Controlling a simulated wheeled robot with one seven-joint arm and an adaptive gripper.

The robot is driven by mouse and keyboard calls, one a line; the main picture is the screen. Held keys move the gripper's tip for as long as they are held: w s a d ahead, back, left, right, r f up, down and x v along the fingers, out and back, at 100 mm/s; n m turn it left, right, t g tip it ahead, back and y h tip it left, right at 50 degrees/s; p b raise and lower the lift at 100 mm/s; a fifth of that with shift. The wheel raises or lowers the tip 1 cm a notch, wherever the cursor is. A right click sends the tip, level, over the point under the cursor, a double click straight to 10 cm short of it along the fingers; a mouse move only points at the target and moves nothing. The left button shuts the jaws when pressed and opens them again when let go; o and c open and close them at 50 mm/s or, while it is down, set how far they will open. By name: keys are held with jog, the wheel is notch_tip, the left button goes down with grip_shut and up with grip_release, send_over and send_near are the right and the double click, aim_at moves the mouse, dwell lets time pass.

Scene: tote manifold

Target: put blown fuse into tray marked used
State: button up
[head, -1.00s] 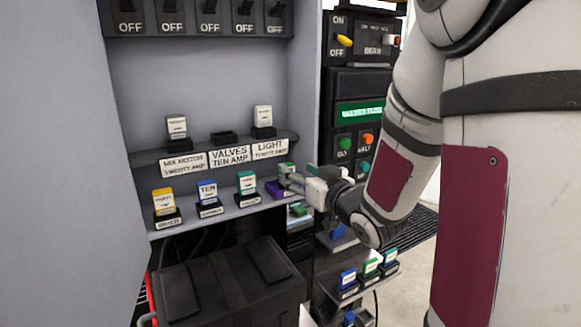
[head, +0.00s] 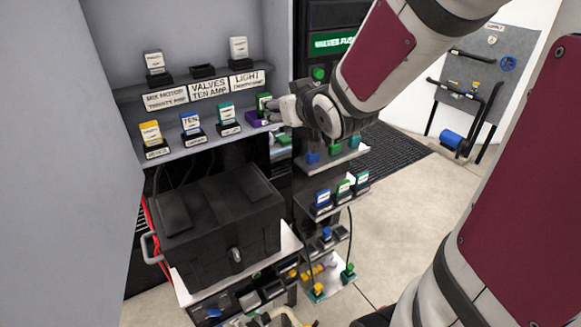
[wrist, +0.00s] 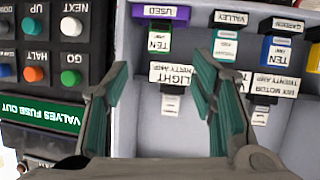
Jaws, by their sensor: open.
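A green fuse marked TEN (head: 264,102) stands in the purple tray (head: 254,121) at the right end of the lower shelf. The wrist view, upside down, shows the tray's label USED (wrist: 160,13) and the green fuse (wrist: 158,40). My gripper (head: 277,108) is just right of the fuse in the head view. In the wrist view my gripper (wrist: 157,60) is open, its fingers wide apart and nothing between the pads. The fuse appears beyond the fingertips, apart from them. The socket above the VALVES TEN AMP label (head: 209,88) is empty.
Yellow (head: 151,134), blue (head: 190,124) and teal (head: 226,115) fuses stand in trays left of the purple one. White fuses stand on the upper ledge. A black box (head: 215,220) sits below. A button panel (wrist: 50,45) is beside the shelves.

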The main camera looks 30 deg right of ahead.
jog(key=s+a+r+g+y, duration=0.1)
jog(key=s+a+g, duration=0.3)
jog(key=s, duration=0.7)
jog(key=s+a+g+y, duration=0.1)
jog(key=s+a+g, duration=0.2)
jog(key=s+a, duration=0.5)
jog(key=s, duration=0.4)
jog(key=shift+s+r+n+g, duration=0.2)
jog(key=shift+r+n+g, duration=0.2)
jog(key=shift+a, duration=0.1)
